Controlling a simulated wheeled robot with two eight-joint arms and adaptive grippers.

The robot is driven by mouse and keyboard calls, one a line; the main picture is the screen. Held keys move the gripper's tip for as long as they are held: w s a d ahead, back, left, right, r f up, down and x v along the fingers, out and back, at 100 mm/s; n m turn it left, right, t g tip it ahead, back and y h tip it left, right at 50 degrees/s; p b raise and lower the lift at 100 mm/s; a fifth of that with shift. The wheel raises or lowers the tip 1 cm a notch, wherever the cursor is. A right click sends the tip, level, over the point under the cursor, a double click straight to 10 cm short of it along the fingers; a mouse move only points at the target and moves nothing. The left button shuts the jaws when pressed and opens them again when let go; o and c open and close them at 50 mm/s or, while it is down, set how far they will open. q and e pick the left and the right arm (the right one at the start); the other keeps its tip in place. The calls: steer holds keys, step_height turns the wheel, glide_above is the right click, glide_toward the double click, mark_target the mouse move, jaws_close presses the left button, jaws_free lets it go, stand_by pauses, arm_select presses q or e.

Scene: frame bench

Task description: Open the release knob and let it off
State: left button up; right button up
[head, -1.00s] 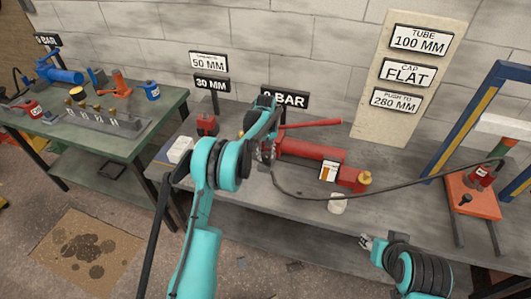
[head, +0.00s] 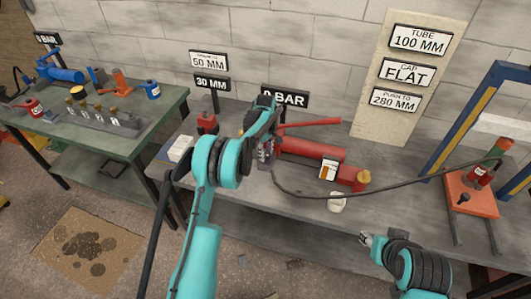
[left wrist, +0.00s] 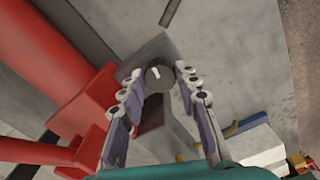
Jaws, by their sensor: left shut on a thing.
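The release knob (left wrist: 158,74) is a round dark grey knob with a white mark, on the end of the red hand pump, in the left wrist view. The fingers of my left gripper (left wrist: 160,88) are on both sides of it, shut on it. In the head view my left gripper (head: 266,150) is at the left end of the pump (head: 310,149) and hides the knob. The pump has a raised red handle (head: 310,123).
A black hose (head: 400,184) runs from the pump area across the bench to the blue press frame (head: 465,125) at right. A 0 BAR sign (head: 286,98) stands behind the pump. A white box (head: 180,149) lies left.

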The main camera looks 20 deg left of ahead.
mark_target(266, 154)
stand_by(0.3)
arm_select(q)
steer(key=o, duration=1.2)
steer(key=shift+c, duration=0.2)
step_height(266, 154, up, 12)
